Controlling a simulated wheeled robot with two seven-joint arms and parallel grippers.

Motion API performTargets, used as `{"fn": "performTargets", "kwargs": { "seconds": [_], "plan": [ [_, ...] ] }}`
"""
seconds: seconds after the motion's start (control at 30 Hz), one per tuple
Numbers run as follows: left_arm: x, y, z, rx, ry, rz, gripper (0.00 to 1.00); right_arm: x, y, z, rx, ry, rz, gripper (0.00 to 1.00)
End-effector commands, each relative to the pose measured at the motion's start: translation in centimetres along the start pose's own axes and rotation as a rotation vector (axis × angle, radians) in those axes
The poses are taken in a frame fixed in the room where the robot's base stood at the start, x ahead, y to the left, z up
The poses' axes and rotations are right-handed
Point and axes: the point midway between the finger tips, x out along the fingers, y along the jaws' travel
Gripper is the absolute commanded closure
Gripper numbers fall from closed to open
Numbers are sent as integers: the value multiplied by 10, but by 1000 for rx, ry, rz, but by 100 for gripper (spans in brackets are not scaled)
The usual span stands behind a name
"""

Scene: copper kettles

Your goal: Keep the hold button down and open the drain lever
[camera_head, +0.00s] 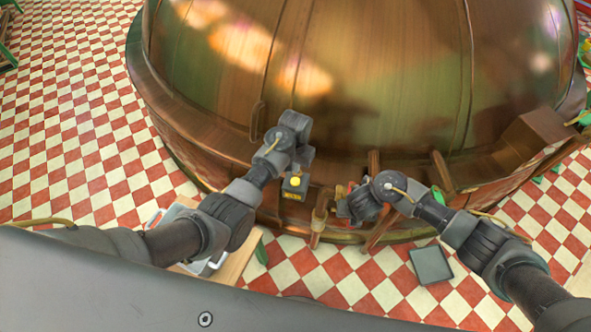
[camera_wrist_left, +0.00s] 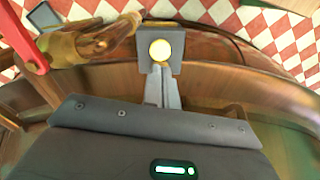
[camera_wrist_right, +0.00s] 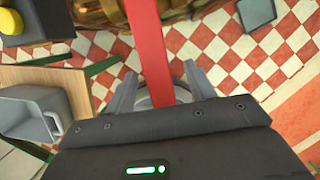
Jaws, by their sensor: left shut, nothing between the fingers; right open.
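The yellow hold button (camera_head: 295,182) sits on a dark box at the front of the copper kettle (camera_head: 350,70). My left gripper (camera_head: 299,168) is shut and empty, its tips at the button. The left wrist view shows the button (camera_wrist_left: 160,50) just beyond the tips (camera_wrist_left: 160,72); I cannot tell whether they press it. The red drain lever (camera_wrist_right: 148,45) runs between the fingers of my right gripper (camera_wrist_right: 157,80), which is open around it. The lever (camera_wrist_left: 25,40) joins a brass valve (camera_wrist_left: 90,45) beside the button box. In the head view my right arm hides most of the lever.
A wooden stand (camera_wrist_right: 85,82) with a grey metal container (camera_wrist_right: 35,112) stands left of the lever. A dark square plate (camera_head: 431,265) lies on the red and white checked floor at the right. Wooden struts (camera_head: 441,171) flank the valve closely.

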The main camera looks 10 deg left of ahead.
Motion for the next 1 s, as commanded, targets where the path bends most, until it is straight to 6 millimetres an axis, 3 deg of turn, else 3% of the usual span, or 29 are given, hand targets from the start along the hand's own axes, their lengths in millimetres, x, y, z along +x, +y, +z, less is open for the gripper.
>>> {"fn": "performTargets", "kwargs": {
  "seconds": [0.4,1.0],
  "plan": [
    [-34,0,0,0,0,0,100,0,0,0,0,0,0,45],
    [-48,0,0,0,0,0,100,-7,0,2,0,0,0,45]
  ]
}}
